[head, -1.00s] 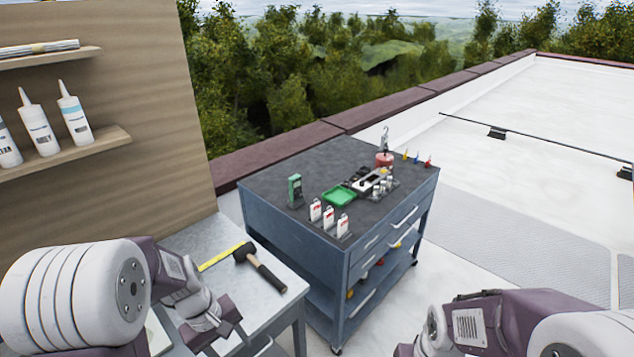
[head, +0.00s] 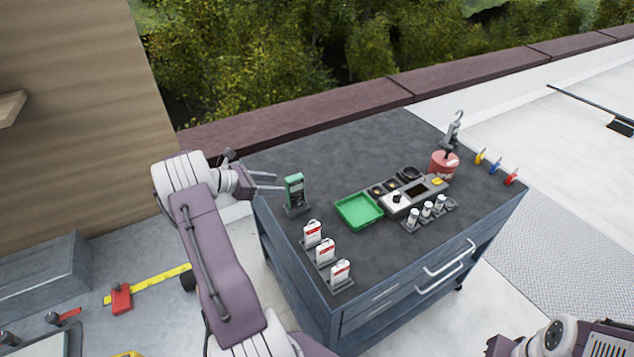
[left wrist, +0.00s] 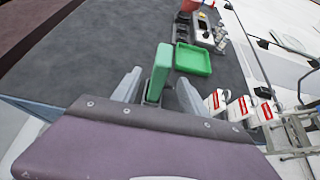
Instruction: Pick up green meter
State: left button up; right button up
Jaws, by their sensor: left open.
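The green meter (head: 294,190) stands upright in a dark holder near the left edge of the cart's dark top. My left gripper (head: 279,182) is open just left of the meter in the head view, its two fingers pointing at it. In the left wrist view the meter (left wrist: 159,72) rises beyond and between the two open fingers (left wrist: 157,92). The meter's lower part is partly hidden there by my gripper. Whether a finger touches it I cannot tell. My right gripper (head: 500,346) shows only in part at the bottom edge of the head view.
A green tray (head: 359,210) lies right of the meter. Several white-and-red bottles (head: 325,250) stand in front of it. A gauge panel (head: 412,195) and a red canister (head: 443,163) stand farther right. The cart top (head: 340,145) behind the meter is clear.

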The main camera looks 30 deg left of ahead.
aim_at(295, 185)
pick_arm(q)
jog(key=shift+d, duration=0.15)
jog(key=p+x, duration=0.2)
jog(key=x, duration=0.6)
jog(key=shift+w+f, duration=0.15)
grip_shut()
pick_arm(e)
jog(key=shift+s+a+r, duration=0.1)
jog(key=shift+s+r, duration=0.1)
jog(key=shift+r, duration=0.4)
jog(key=shift+s+a+r, duration=0.1)
jog(key=shift+s+r, duration=0.05)
jog(key=shift+r, duration=0.4)
